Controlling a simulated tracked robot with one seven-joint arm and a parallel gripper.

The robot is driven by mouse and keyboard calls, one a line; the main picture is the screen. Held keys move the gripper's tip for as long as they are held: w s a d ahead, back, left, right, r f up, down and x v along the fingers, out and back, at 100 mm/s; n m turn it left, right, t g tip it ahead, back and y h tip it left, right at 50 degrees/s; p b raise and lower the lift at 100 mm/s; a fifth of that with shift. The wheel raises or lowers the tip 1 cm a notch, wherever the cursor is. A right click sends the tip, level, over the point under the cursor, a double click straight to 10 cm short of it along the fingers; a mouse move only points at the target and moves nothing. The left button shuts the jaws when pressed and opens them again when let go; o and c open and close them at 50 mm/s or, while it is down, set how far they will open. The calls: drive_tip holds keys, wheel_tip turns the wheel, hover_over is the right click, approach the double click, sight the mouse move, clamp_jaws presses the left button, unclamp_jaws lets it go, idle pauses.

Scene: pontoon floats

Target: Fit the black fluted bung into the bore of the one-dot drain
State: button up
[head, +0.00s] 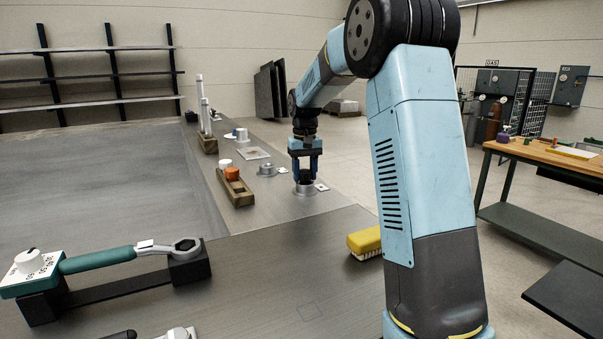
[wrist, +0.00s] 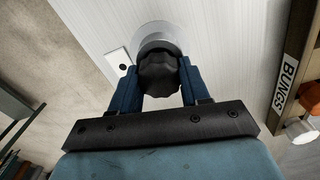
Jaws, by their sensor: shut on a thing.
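My gripper (head: 306,172) is shut on the black fluted bung (wrist: 159,78), which shows between the two blue fingers in the wrist view. In the head view the bung (head: 305,178) is a dark shape low between the fingers, directly above or at the top of a grey round drain (head: 304,189). In the wrist view the drain (wrist: 158,42) shows as a pale ring behind the bung. A small white plate (wrist: 119,62) beside it bears one dark dot. The bung hides the bore, so I cannot tell whether its tip is inside.
Another grey drain (head: 266,169) stands to the left. A wooden rack (head: 237,190), labelled BUNGS in the wrist view (wrist: 290,80), holds an orange and a white bung. A yellow brush (head: 365,242) and a torque wrench (head: 98,259) lie nearer.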

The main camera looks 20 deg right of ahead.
sight(305, 170)
drive_tip(key=o, duration=1.1)
drive_tip(key=shift+r, duration=0.1)
wheel_tip(305, 170, up, 11)
drive_tip(key=s+r+t, duration=0.2)
drive_tip(key=s+r, duration=0.2)
drive_tip(key=s, duration=0.7)
drive_tip(key=s+f+t, duration=0.1)
drive_tip(key=s+f, duration=0.3)
drive_tip(key=s, duration=1)
drive_tip(key=s+a+f+t, duration=0.1)
drive_tip(key=s+f, duration=0.4)
drive_tip(key=s, duration=0.9)
drive_tip(key=shift+s+t, duration=0.25)
drive_tip(key=shift+t, duration=0.55)
